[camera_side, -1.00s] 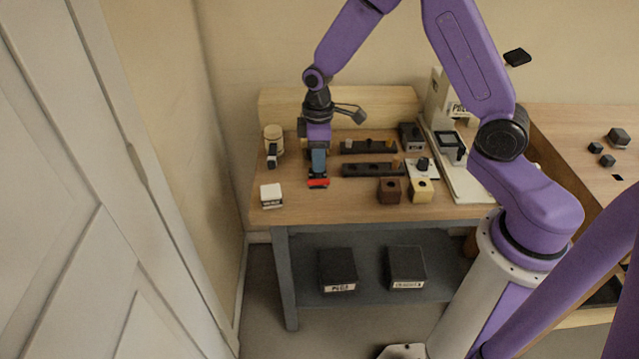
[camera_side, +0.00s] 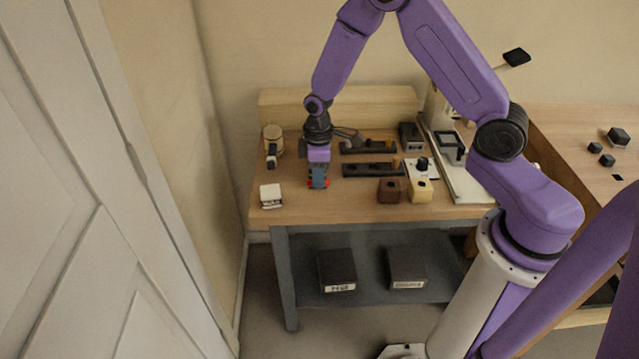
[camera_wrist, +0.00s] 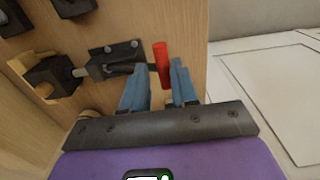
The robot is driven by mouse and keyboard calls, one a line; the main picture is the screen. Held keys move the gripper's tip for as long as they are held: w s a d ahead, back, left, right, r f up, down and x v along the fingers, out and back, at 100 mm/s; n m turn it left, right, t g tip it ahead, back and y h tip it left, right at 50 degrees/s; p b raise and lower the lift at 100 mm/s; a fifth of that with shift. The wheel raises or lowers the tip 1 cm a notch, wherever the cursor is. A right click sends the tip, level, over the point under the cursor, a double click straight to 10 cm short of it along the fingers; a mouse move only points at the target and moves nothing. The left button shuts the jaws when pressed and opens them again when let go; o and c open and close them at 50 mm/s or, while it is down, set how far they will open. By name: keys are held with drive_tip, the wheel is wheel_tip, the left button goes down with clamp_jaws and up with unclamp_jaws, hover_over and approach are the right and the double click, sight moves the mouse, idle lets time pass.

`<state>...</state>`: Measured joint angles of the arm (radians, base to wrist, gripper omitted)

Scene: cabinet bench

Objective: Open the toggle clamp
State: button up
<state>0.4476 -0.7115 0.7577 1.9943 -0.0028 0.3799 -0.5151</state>
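The toggle clamp (camera_wrist: 120,58) is a dark metal mechanism on the wooden bench in the wrist view. Its rod reaches left to a dark block (camera_wrist: 52,74) in a light wooden holder. Its red handle (camera_wrist: 161,62) shows between the two blue fingers of my gripper (camera_wrist: 159,84), which are apart with narrow gaps beside the handle. I cannot tell whether either finger touches it. In the side view my gripper (camera_side: 318,184) points down at the bench's front left, and only bits of red show at its fingertips. The gripper hides most of the clamp there.
A white labelled box (camera_side: 271,196) stands left of my gripper, and a pale jar (camera_side: 273,138) behind it. The bench's front edge (camera_side: 370,217) is close.

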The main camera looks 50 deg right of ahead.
drive_tip(key=shift+s+a+f, duration=0.2)
drive_tip(key=shift+a, duration=0.05)
drive_tip(key=shift+r, duration=0.15)
drive_tip(key=shift+w+d+r, duration=0.3)
drive_tip(key=shift+r, duration=0.3)
drive_tip(key=shift+c, duration=1.2)
drive_tip(key=shift+d, duration=0.1)
drive_tip(key=shift+o, duration=0.4)
drive_tip(key=shift+w+d+r, duration=0.1)
drive_tip(key=shift+w, duration=0.05)
drive_tip(key=shift+o, duration=0.2)
drive_tip(key=shift+d, duration=0.1)
drive_tip(key=shift+o, duration=0.6)
drive_tip(key=shift+w+d+r, duration=0.3)
drive_tip(key=shift+d+r, duration=0.05)
drive_tip(key=shift+r, duration=0.3)
